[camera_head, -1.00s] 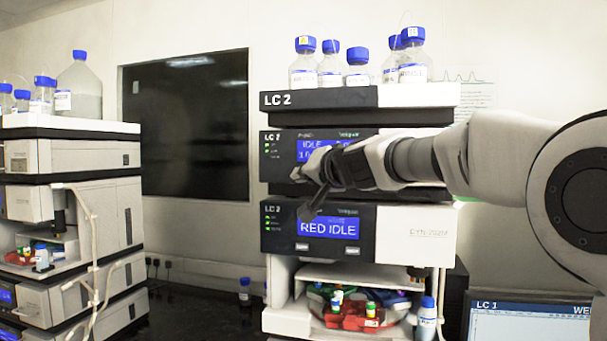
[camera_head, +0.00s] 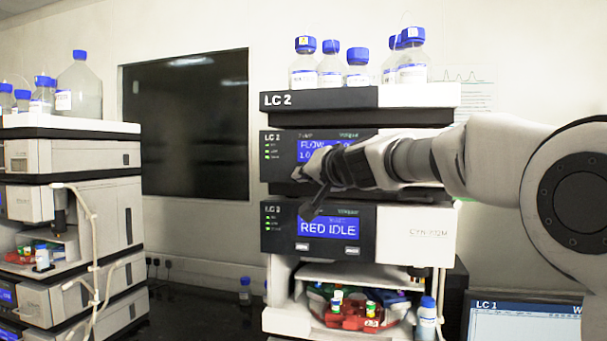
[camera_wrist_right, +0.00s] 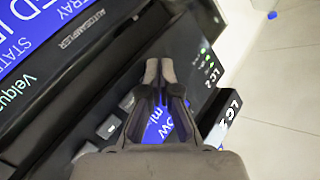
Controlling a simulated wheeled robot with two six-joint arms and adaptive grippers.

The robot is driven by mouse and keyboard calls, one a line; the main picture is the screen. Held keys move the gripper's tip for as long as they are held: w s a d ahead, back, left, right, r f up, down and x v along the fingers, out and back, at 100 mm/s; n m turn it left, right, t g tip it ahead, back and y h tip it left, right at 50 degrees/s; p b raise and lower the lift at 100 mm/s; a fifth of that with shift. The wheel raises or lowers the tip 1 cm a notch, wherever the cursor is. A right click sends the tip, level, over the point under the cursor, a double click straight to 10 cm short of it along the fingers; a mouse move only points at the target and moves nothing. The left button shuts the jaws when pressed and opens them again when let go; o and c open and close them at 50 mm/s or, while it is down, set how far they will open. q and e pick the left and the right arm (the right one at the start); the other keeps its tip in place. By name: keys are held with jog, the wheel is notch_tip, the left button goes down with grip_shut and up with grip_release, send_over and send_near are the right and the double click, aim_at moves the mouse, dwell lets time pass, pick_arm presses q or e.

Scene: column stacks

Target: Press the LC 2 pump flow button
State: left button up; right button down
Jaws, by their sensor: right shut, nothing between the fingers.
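The LC 2 pump module (camera_head: 278,171) is the upper dark-fronted unit under the LC 2 top tray. Its blue display (camera_head: 311,150) reads FLOW, partly covered by my right gripper. Small grey buttons sit below the display; in the right wrist view one (camera_wrist_right: 108,126) lies left of my fingers, its label unreadable. My right gripper (camera_head: 308,213) is shut and empty, angled down and left before the panel; it also shows in the right wrist view (camera_wrist_right: 160,72). I cannot tell whether it touches the panel. My left gripper is out of view.
Below the pump is the autosampler module (camera_head: 420,234) reading RED IDLE, above an open bay of coloured vials. Blue-capped bottles (camera_head: 330,66) stand on top. Another instrument stack (camera_head: 90,158) is at left, and an LC 1 monitor (camera_head: 525,325) at lower right.

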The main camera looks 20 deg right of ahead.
jog(key=shift+s, duration=0.1)
dwell(0.3)
jog(key=shift+s+a+b, duration=0.45)
jog(key=shift+s, duration=0.15)
jog(key=s+a+b, duration=0.1)
jog(key=s, duration=0.1)
jog(key=s+a+b, duration=0.1)
jog(key=s, duration=0.1)
jog(key=shift+a, duration=0.4)
dwell(0.4)
